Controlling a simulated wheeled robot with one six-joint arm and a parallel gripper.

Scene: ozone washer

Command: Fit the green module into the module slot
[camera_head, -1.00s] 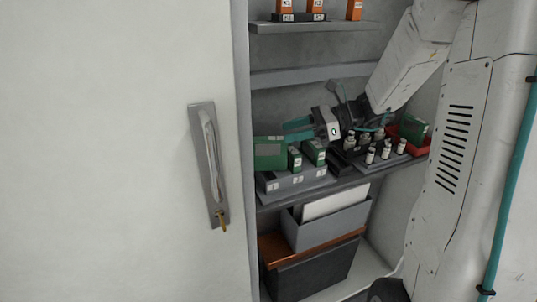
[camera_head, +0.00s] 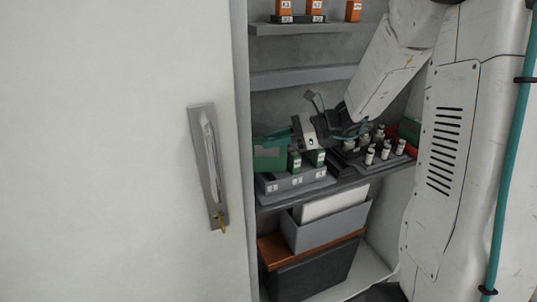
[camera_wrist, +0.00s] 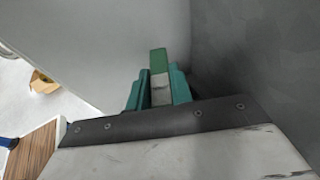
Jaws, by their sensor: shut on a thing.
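My gripper (camera_head: 281,138) reaches in from the right with its teal fingers shut on a green module (camera_head: 270,160). In the wrist view, the module (camera_wrist: 158,62) stands between the two fingers (camera_wrist: 160,88), with a pale patch on its near face. The module is over the left end of a grey rack (camera_head: 297,184) with numbered labels. The module slot cannot be made out behind the held module, and whether the module touches the rack is unclear.
A dark stand with several small vials (camera_head: 371,155) sits right of the rack. A red tray (camera_head: 411,150) with a green piece (camera_head: 409,130) is farther right. Orange modules (camera_head: 315,8) stand on the shelf above. The cabinet door (camera_head: 120,150) borders the left.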

